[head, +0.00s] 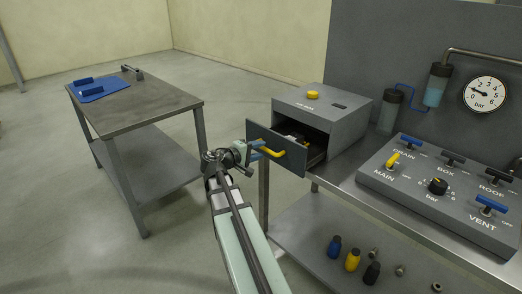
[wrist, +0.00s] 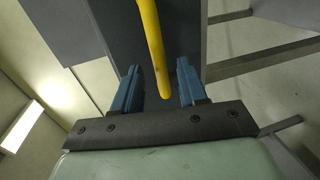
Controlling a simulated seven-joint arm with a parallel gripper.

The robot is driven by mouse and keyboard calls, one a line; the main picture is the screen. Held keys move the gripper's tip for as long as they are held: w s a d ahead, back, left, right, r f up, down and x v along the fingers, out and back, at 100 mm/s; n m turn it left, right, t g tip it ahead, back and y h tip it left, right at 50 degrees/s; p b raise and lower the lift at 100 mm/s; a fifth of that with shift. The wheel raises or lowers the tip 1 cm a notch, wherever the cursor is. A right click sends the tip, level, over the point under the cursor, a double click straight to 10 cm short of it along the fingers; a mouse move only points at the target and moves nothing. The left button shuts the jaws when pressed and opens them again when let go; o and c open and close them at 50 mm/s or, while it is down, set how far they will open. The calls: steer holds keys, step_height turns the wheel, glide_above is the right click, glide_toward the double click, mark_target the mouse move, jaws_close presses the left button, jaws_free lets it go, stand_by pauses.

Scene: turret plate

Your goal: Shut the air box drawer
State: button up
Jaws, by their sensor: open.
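The air box (head: 335,110) is a grey box on the bench, with a yellow knob on its top. Its drawer (head: 276,151) is pulled out toward the left, and parts of its inside show behind the front panel. The drawer has a yellow handle (head: 271,151), which also shows in the wrist view (wrist: 152,45). My gripper (head: 255,153) is at the drawer front. In the wrist view its two blue fingers (wrist: 155,88) are open, with the end of the yellow handle between them. I cannot tell whether a finger touches the handle.
A control panel (head: 440,190) with several valves stands right of the air box, with a gauge (head: 485,94) behind. A side table (head: 150,106) with a blue mat (head: 108,91) stands at the left. Open floor lies between the tables.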

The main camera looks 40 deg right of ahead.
steer(key=shift+x, duration=0.95)
jaws_close()
